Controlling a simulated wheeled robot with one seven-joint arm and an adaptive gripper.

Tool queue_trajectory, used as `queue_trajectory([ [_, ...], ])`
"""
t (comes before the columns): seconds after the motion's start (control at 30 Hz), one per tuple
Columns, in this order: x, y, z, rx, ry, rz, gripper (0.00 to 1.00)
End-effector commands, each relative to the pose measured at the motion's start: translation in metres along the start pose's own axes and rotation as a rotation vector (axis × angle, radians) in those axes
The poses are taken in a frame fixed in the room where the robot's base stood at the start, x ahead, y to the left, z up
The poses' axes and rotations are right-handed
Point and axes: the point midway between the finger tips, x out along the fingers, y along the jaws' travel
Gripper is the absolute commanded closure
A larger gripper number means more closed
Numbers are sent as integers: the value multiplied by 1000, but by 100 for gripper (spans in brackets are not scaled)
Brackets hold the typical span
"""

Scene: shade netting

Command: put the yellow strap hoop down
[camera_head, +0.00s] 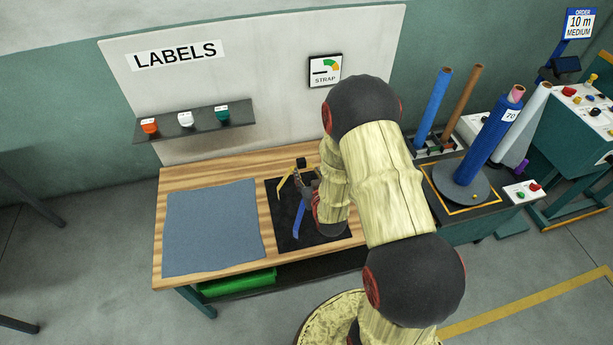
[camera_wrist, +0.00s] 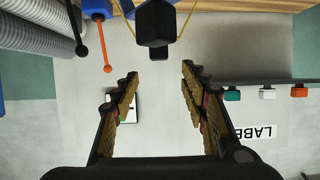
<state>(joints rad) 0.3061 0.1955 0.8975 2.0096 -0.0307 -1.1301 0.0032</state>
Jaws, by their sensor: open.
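The yellow strap hoop shows as a thin yellow band (camera_head: 284,183) beside my gripper (camera_head: 304,180) over the black mat (camera_head: 283,234). In the wrist view thin yellow strap lines (camera_wrist: 188,20) run up on both sides of a black block (camera_wrist: 155,22); I cannot tell whether the strap touches the block or what carries it. My gripper (camera_wrist: 159,77) has its fingers spread, with nothing between them. The block is beyond the fingertips. My arm hides part of the mat and perhaps part of the hoop.
A bare blue-grey mat (camera_head: 212,228) covers the bench's left. A shelf (camera_head: 195,121) with several small labelled items is on the back panel. Upright rolls (camera_head: 490,138) stand on the right.

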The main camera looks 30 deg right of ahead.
Motion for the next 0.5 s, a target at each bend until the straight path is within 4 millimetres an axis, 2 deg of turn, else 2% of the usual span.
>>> queue_trajectory([
  [0.17, -6, -18, -51, -17, -51, -26, 56],
  [0.27, -24, -36, -91, -34, -118, -50, 56],
  [0.37, -55, -53, -125, -52, -195, -75, 56],
  [0.47, -97, -69, -155, -71, -269, -98, 56],
  [0.5, -116, -74, -165, -78, -299, -107, 56],
])
